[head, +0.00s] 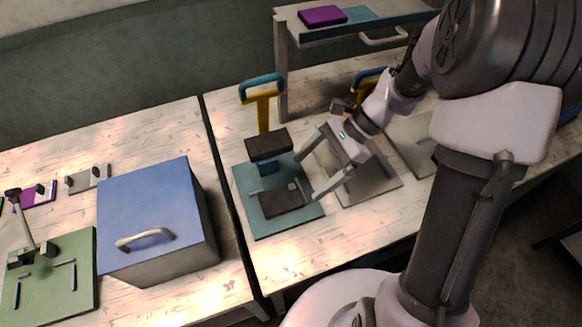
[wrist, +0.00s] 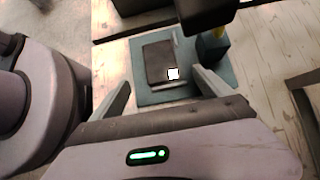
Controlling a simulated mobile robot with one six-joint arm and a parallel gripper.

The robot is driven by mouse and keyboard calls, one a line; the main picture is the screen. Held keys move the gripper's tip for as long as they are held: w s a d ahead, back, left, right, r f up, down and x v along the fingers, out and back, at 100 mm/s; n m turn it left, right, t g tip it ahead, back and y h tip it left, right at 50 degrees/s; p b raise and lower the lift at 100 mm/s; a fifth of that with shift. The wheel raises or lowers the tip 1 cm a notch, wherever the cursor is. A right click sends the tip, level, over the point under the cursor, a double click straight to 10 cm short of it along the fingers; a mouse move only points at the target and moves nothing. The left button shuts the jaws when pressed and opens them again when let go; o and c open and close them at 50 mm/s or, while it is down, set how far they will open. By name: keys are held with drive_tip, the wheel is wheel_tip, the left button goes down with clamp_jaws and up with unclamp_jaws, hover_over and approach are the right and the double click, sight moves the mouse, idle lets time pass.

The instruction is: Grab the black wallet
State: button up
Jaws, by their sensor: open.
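The black wallet (head: 283,204) lies flat on the teal base (head: 259,226) of a foil press, below the press's dark raised head (head: 268,143). My gripper (head: 308,176) is open and empty, just right of the wallet in the head view. In the wrist view my gripper's fingers (wrist: 161,80) point toward the wallet, one on each side and apart from it.
The press's dark head (wrist: 205,12) and column stand close beyond the wallet. Other presses stand to the right, partly behind my arm. A blue-topped box (head: 155,205) and a green press base (head: 75,250) are left. A raised shelf (head: 350,30) holds a purple item (head: 322,15).

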sight(281, 199)
drive_tip(key=x, duration=0.2)
drive_tip(key=b+x, duration=0.1)
drive_tip(key=x, duration=0.1)
drive_tip(key=shift+s, duration=0.3)
drive_tip(key=b+x, duration=0.1)
drive_tip(key=x, duration=0.1)
drive_tip(key=b+x, duration=0.2)
drive_tip(key=x, duration=0.1)
drive_tip(key=shift+w+a+f, duration=0.1)
drive_tip(key=shift+w+a, duration=0.1)
drive_tip(key=shift+a, duration=0.15)
drive_tip(key=shift+d, duration=0.1)
drive_tip(key=c, duration=1.5)
drive_tip(key=shift+r, duration=0.25)
